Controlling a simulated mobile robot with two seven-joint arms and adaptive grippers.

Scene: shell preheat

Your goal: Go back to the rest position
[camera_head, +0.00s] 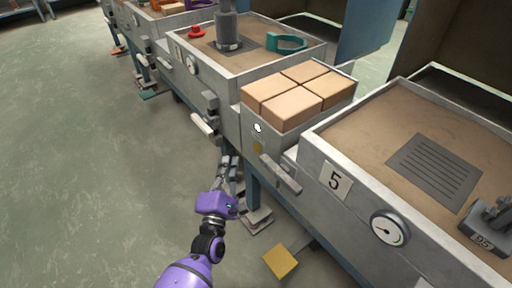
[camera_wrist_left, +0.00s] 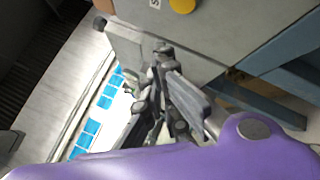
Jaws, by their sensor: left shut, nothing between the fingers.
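My left gripper (camera_head: 229,172) hangs in front of the grey workstation bench, low beside its front wall and below the drawer handle. It is shut and empty. Its purple wrist and arm come in from the bottom of the head view. In the left wrist view the gripper fingers (camera_wrist_left: 160,95) are together in front of the grey bench side. I cannot tell whether they touch it. My right gripper does not show in either view.
A grey bench with a number 5 plate (camera_head: 335,179) and a gauge (camera_head: 390,228) fills the right. Tan blocks (camera_head: 292,108) sit on the middle bench. A handle (camera_head: 281,174) juts out near my gripper. A yellow pedal (camera_head: 280,262) is low in front. Open floor lies left.

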